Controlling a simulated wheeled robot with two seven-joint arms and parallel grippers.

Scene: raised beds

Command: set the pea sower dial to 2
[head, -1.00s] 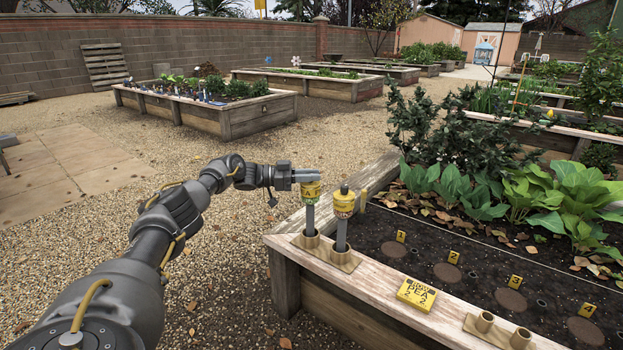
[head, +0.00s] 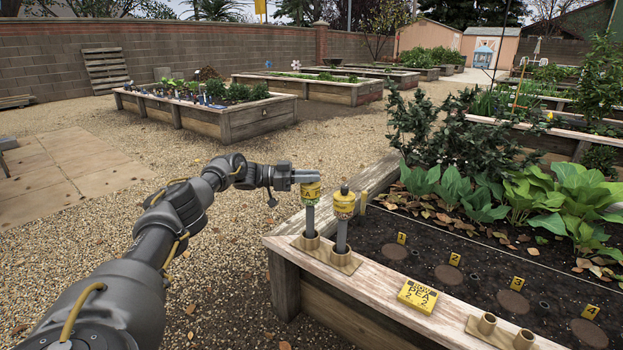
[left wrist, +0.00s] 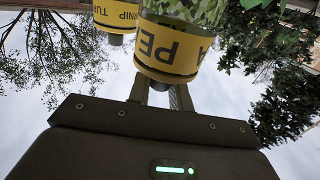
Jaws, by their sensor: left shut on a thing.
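The pea sower (head: 311,198) is a grey tube with a yellow-banded head, standing upright in the left hole of a wooden holder on the bed's rim. My left gripper (head: 306,176) is shut on its head from the left. In the left wrist view, the yellow band of the pea sower (left wrist: 168,52) shows upside-down lettering, close to my gripper's fingers (left wrist: 161,92). The turnip sower (head: 343,215) stands beside it on the right, untouched. Its band also shows in the left wrist view (left wrist: 115,15). The dial's setting is not readable. My right gripper is out of view.
A yellow card (head: 417,296) reading PEA with 2s lies on the rim. Empty holder tubes (head: 487,323) stand farther right. Numbered yellow markers (head: 454,258) stand in the soil (head: 400,245). Leafy plants (head: 480,190) grow behind. Gravel (head: 235,250) left of the bed is open.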

